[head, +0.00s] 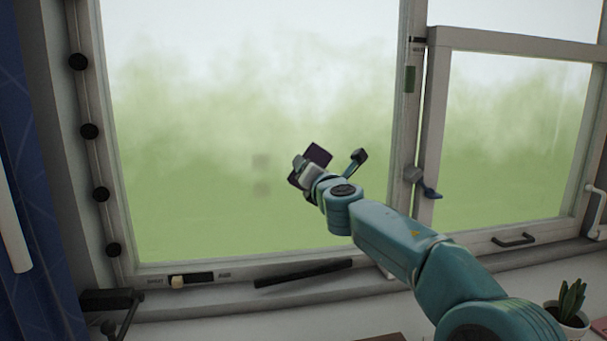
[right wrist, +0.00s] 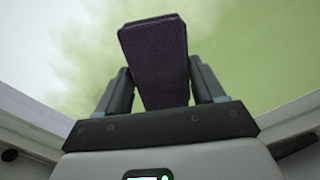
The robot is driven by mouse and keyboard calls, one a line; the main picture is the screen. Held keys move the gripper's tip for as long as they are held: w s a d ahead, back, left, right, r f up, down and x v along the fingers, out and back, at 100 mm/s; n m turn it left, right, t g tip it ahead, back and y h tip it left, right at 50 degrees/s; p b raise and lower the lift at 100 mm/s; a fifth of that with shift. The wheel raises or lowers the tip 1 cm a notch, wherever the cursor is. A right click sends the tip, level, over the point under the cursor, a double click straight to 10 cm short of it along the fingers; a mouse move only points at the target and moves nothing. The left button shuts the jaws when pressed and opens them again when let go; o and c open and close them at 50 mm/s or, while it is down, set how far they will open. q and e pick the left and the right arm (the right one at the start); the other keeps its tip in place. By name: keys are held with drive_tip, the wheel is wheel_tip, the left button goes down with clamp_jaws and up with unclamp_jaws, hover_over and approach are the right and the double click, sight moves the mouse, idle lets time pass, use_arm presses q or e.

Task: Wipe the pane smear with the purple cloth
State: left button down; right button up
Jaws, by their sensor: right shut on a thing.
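The purple cloth (right wrist: 156,62) is a dark folded pad held between the two fingers of my right gripper (right wrist: 160,85), which is shut on it. In the head view the cloth (head: 318,154) shows at the end of my right arm, in front of the large left pane (head: 200,120). I cannot tell whether the cloth touches the glass. The smear (head: 261,175) shows as faint grey-brown patches on the pane, a little left of my right gripper (head: 307,168) and apart from it. My left gripper is not in view.
A wooden window frame (head: 408,120) with a blue-grey handle (head: 430,191) stands right of the pane. A dark bar (head: 303,273) lies along the sill. A potted plant (head: 569,304) sits at lower right, and a blue curtain (head: 30,190) hangs at left.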

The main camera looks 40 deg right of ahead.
drive_tip(key=shift+s+d, duration=0.4)
drive_tip(key=shift+d, duration=0.45)
drive_tip(key=b+v, duration=0.2)
drive_tip(key=v, duration=0.4)
drive_tip(key=shift+w+a, duration=0.1)
drive_tip(key=shift+a, duration=0.05)
drive_tip(key=b+v, duration=0.1)
drive_tip(key=v, duration=0.2)
drive_tip(key=shift+r, duration=0.15)
